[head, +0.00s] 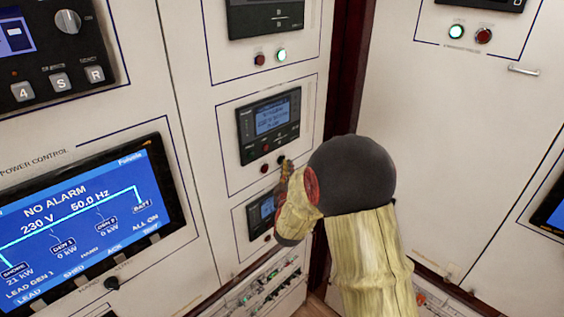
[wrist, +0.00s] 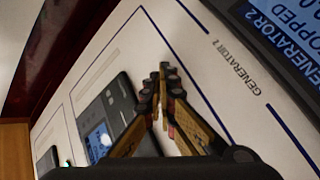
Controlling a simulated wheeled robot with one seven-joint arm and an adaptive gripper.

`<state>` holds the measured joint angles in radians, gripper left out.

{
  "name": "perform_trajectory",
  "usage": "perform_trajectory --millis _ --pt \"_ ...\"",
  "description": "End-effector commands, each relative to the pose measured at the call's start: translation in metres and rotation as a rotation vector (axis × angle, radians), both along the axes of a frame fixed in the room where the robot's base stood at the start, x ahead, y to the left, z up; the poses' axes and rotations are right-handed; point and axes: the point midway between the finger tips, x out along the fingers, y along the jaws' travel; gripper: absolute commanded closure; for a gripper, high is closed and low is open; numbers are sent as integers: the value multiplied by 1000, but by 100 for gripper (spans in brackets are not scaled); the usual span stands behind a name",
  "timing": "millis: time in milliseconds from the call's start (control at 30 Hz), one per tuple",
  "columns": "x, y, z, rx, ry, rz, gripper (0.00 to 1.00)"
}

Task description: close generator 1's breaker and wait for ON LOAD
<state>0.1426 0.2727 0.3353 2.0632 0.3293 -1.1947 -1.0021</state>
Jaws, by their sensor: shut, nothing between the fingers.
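My gripper (head: 285,168) is shut and empty, with its tips by the two small buttons under the middle controller (head: 269,124) in the head view. The left button (head: 265,167) is dark red; the right one (head: 281,160) is dark and partly behind the fingertips. I cannot tell whether the tips touch it. In the wrist view the closed fingertips (wrist: 166,72) are over the white panel, near a "GENERATOR 2" label (wrist: 238,68) and a screen (wrist: 285,40) reading "GENERATOR 2 STOPPED". No label for generator 1's breaker is readable.
A large blue screen (head: 85,225) reads "NO ALARM", 230 V, 50.0 Hz, GEN 1 0 kW, GEN 2 0 kW, shore 21 kW. An upper unit (head: 265,15) has a lit green lamp (head: 281,55). A lower controller (head: 262,213) is partly behind my gripper. A handle (head: 523,69) juts out right.

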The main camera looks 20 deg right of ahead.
Motion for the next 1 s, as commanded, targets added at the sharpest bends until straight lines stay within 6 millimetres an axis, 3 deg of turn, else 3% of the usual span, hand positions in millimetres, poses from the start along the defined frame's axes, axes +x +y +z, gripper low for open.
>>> perform_trajectory --millis 567,1000 --pt "-12 -4 0 0 0 0 100" --pt "-47 -18 -1 0 0 -2 100"
